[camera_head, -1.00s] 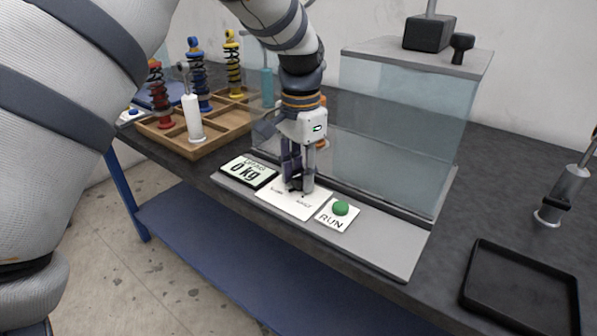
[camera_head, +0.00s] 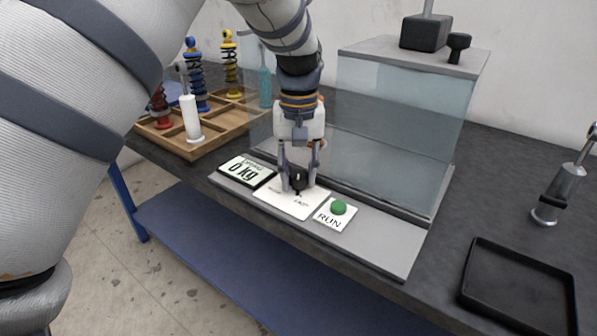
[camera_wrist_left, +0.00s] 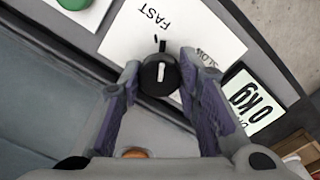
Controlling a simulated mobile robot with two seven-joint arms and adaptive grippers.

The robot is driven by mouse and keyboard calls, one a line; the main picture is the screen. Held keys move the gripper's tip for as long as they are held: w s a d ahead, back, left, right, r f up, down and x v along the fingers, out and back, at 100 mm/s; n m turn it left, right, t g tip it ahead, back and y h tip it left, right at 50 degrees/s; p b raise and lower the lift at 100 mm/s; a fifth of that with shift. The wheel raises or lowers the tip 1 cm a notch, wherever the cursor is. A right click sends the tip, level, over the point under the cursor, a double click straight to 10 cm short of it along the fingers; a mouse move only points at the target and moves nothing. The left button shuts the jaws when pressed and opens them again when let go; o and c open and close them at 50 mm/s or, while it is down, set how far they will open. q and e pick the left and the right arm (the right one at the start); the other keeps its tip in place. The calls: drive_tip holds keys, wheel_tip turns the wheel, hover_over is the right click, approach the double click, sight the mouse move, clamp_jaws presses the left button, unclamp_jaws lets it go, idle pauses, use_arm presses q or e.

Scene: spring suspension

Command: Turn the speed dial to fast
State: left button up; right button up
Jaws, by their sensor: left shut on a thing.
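The black speed dial (camera_head: 298,181) sits on a white card (camera_head: 272,197) at the front of the bench rig. My left gripper (camera_head: 299,187) points down with its two fingers on either side of the dial, shut on it. In the left wrist view the dial (camera_wrist_left: 160,76) lies between the fingertips (camera_wrist_left: 159,66). Its white mark runs nearly straight up and down in that view. The FAST label (camera_wrist_left: 155,16) is above and slightly left of the dial; the SLOW label (camera_wrist_left: 206,58) is to its right, partly hidden by a finger. My right gripper is not in view.
A 0 kg display (camera_head: 246,171) is left of the card, and a green RUN button (camera_head: 339,207) is close on its right. A clear-walled case (camera_head: 395,130) stands behind. A wooden tray (camera_head: 199,148) with spring units is at left, a black tray (camera_head: 520,290) at right.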

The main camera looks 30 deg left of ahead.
sight(299, 174)
use_arm(q)
drive_tip(key=shift+n, duration=1.2)
drive_tip(key=o, duration=1.1)
drive_tip(key=shift+o, duration=0.2)
wheel_tip(299, 174, up, 12)
